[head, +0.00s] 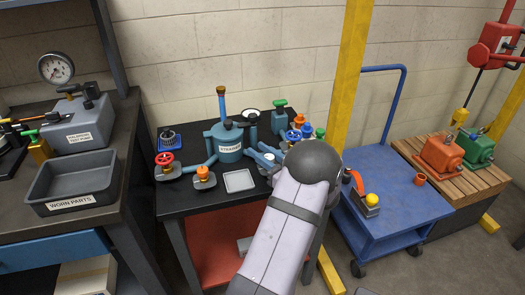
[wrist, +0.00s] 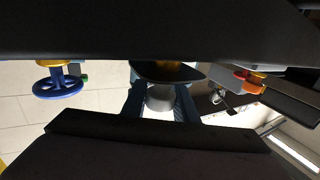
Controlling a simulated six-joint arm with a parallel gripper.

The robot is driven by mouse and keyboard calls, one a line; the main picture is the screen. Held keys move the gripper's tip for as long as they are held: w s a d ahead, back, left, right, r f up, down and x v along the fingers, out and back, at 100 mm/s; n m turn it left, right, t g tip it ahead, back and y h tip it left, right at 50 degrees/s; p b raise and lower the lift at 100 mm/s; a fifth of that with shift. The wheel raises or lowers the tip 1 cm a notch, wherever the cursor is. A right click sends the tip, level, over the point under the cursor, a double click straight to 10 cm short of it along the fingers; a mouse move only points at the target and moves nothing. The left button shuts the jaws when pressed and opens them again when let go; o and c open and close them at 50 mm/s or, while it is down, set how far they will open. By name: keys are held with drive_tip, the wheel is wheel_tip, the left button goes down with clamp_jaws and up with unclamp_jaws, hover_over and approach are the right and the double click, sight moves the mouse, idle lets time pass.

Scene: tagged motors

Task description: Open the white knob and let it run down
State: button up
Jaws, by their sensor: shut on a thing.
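My gripper (wrist: 160,88) shows in the wrist view as two dark jaws, one above and one below. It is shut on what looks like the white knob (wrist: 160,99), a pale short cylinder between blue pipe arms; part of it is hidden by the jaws. In the head view my arm reaches down to the front right of the blue-grey strainer (head: 230,143), and its wrist hides the gripper and most of the grip. A shallow pale square tray (head: 239,181) lies on the black bench in front of the strainer.
A red handwheel valve (head: 165,159) and an orange-knobbed valve (head: 203,174) stand left of the tray. Green, blue and orange knobs crowd close behind my wrist. A yellow post (head: 351,70) and a blue cart (head: 395,215) stand to the right.

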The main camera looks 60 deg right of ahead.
sight(273, 160)
drive_tip(key=shift+a+r+n+y, duration=0.1)
drive_tip(key=shift+n+y, duration=0.3)
drive_tip(key=shift+y, duration=0.2)
drive_tip(key=o, duration=1.1)
drive_tip(key=shift+w, duration=0.1)
drive_tip(key=shift+c, duration=0.2)
drive_tip(key=shift+b+v, duration=0.35)
drive_tip(key=shift+v, duration=3.35)
drive_tip(key=shift+c, duration=0.2)
